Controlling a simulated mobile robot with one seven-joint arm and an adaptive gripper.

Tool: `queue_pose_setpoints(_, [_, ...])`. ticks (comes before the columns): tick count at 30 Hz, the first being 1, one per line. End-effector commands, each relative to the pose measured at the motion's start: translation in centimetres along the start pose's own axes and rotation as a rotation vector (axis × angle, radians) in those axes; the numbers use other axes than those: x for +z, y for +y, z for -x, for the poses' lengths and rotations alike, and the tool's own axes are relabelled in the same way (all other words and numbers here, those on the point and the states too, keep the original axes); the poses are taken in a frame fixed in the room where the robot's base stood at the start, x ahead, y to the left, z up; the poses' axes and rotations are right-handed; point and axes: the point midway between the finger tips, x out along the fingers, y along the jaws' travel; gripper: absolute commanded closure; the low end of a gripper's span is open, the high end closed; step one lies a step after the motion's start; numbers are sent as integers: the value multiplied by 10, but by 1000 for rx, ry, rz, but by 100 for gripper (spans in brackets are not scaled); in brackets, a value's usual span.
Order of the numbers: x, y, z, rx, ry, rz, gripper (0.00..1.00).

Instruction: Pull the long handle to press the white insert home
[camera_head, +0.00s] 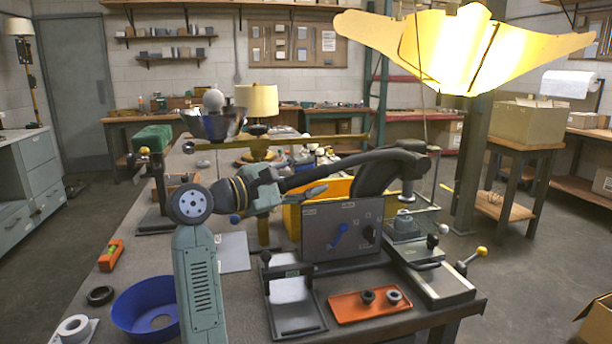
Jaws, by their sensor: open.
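A press stands at the right end of the bench, with a vertical ram (407,184) and a round foot above a grey block. A pale insert (404,213) shows at the top of the block, under the foot. A long dark handle (345,171) runs from the press head leftward to my wrist. My gripper (312,189) is open near the handle's left end. One blue-grey finger shows below the handle; the other is hidden or blends with it. I cannot tell whether the fingers touch the handle.
A grey panel (341,235) with blue and dark levers stands left of the press. An orange tray (370,305) with dark and grey rings lies in front. A blue bowl (145,308) sits at front left. A bright yellow lamp shade (455,45) hangs above.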

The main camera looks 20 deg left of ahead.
Motion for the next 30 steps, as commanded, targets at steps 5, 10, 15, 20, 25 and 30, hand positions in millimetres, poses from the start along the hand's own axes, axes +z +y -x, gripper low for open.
queue_pose_setpoints(5, [0,0,0,0,0,0,59])
queue_pose_setpoints(10, [0,0,0,1,0,0,70])
queue_pose_setpoints(15, [0,0,1,0,0,0,82])
queue_pose_setpoints(20, [0,0,1,0,0,0,92])
queue_pose_setpoints(25, [0,0,1,0,0,0,100])
queue_pose_setpoints(30, [0,0,1,0,0,0,100])
